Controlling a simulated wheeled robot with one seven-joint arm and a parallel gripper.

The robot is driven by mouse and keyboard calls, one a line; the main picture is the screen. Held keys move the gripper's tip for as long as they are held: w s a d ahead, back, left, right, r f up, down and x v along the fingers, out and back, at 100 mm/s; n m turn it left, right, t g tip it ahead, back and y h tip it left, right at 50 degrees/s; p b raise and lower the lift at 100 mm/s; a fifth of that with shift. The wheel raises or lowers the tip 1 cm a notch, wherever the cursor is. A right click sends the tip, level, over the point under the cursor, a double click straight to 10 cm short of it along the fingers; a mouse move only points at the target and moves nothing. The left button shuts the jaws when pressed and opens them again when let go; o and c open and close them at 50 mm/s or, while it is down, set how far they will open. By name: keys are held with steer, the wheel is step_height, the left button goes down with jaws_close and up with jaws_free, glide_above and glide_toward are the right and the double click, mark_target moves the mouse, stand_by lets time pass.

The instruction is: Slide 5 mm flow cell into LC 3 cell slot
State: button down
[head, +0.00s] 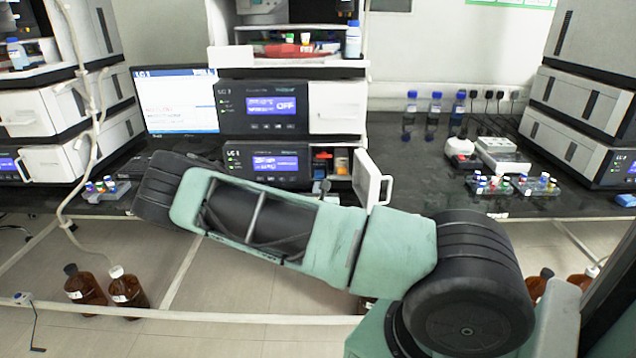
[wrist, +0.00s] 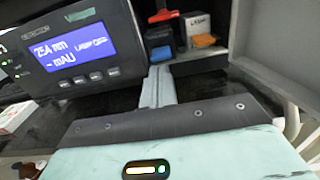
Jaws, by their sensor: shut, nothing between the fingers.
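My gripper (wrist: 158,80) shows in the wrist view as grey fingers held together. They point at the open compartment (wrist: 228,62) of the detector, just in front of it. Inside, at left, is a dark block with a red T-shaped handle (wrist: 163,15) and a blue part (wrist: 161,53) low on its front. I cannot tell which is the 5 mm flow cell. In the head view my arm hides most of the gripper.
The compartment's white door (head: 370,182) stands open at right, close to the gripper. The detector display (head: 277,163) is left of the compartment. Vial racks (head: 490,182) and blue-capped bottles (head: 434,115) stand on the bench at right. Brown bottles (head: 127,290) stand below the bench at left.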

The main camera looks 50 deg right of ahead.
mark_target(319, 168)
steer(key=shift+x, duration=1.55)
steer(key=b+x, duration=0.1)
steer(key=x, duration=0.1)
steer(key=shift+w+d+f, duration=0.15)
steer(key=shift+w+d, duration=0.05)
steer(key=shift+d, duration=0.1)
steer(key=shift+w, duration=0.1)
